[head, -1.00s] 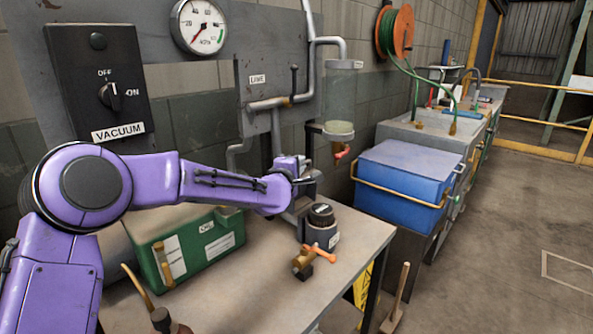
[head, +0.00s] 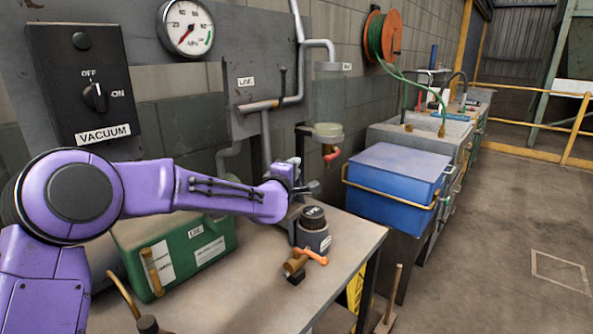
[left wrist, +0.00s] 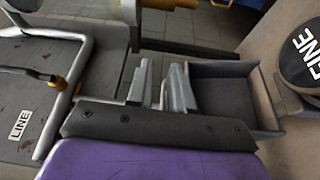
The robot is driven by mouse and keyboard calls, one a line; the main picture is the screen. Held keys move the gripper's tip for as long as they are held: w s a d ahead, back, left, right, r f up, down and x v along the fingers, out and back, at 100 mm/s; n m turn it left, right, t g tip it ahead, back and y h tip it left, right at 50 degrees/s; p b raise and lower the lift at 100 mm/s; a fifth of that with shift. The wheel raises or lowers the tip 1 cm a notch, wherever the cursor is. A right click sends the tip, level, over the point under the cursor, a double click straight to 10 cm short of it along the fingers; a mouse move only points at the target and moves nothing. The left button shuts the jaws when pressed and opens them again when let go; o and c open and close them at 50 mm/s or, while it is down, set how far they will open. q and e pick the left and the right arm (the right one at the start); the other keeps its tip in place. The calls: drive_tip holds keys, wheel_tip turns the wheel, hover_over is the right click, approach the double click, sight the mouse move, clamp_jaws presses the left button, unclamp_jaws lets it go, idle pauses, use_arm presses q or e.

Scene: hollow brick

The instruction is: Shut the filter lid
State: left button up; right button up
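My left gripper (head: 313,187) is at the end of the purple arm, over the back of the bench. In the left wrist view its two grey fingers (left wrist: 163,86) stand apart with nothing visible between them. Just right of them is a grey, open-topped box-like part (left wrist: 228,98), possibly the filter housing; I cannot tell which piece is its lid. In the head view it is mostly hidden behind the gripper and a dark canister (head: 312,240). The canister's round black cap (left wrist: 305,58) shows at the right of the wrist view. My right gripper is not in view.
A brass valve with an orange handle (head: 311,256) sits before the canister. A green case (head: 175,257) lies on the bench (head: 255,295) below my arm. Wall pipes and a glass bowl (head: 325,131) are behind the gripper. A blue box (head: 395,180) stands beyond the bench.

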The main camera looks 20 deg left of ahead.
use_arm(q)
drive_tip(key=s+b, duration=0.2)
drive_tip(key=s, duration=0.8)
drive_tip(key=shift+s+d, duration=0.25)
drive_tip(key=shift+d, duration=0.05)
drive_tip(key=shift+f, duration=0.1)
